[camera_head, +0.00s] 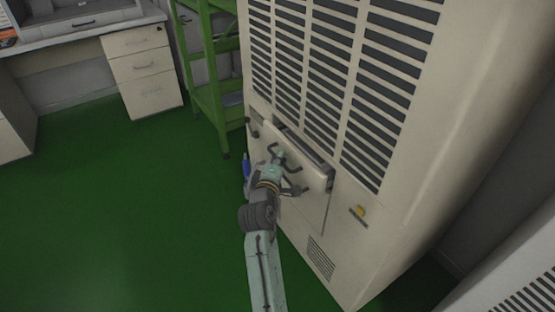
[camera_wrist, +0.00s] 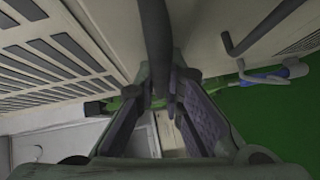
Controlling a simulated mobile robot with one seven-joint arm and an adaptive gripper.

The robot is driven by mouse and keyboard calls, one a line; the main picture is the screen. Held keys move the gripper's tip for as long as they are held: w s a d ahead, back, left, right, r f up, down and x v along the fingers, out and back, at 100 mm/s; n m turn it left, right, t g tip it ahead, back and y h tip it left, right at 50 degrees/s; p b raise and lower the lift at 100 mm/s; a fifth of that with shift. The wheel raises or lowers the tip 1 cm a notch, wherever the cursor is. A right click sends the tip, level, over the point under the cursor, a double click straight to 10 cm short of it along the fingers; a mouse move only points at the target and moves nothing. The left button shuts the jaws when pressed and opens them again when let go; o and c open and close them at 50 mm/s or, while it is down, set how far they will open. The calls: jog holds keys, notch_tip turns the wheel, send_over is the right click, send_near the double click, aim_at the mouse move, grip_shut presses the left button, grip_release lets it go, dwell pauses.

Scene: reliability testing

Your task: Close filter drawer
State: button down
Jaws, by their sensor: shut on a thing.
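The filter drawer (camera_head: 311,178) is low in the front of a tall cream cabinet (camera_head: 402,165). Its front stands out from the cabinet, with a dark gap along its top edge, so it is partly open. My gripper (camera_head: 280,155) is at the drawer front, by a dark handle. In the wrist view, the dark handle bar (camera_wrist: 155,40) runs between the fingers of my gripper (camera_wrist: 161,92), which is shut on it. A second handle (camera_wrist: 262,35) shows on the drawer front to the right. My arm hides part of the drawer's lower left.
A green shelf rack (camera_head: 208,85) stands left of the cabinet. Desk drawers (camera_head: 143,70) stand at the back left. A small blue item (camera_head: 247,165) is beside the cabinet's left edge. The green floor (camera_head: 120,220) at the left is clear.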

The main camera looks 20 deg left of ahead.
aim_at(289, 156)
jog(key=shift+w+d+r+p, duration=0.1)
jog(key=shift+w+d+p, duration=0.25)
jog(key=shift+w+d, duration=0.35)
jog(key=shift+w+d+r+p, duration=0.1)
jog(key=shift+w+d+p, duration=0.35)
jog(key=shift+w, duration=0.35)
jog(key=c, duration=1.7)
grip_release()
jog(key=shift+d+f, duration=0.1)
jog(key=shift+f, duration=0.05)
jog(key=s, duration=0.4)
jog(key=s+d+r, duration=0.1)
jog(key=s, duration=0.6)
jog(key=shift+s+d+r, duration=0.25)
jog(key=shift+s+r, duration=0.15)
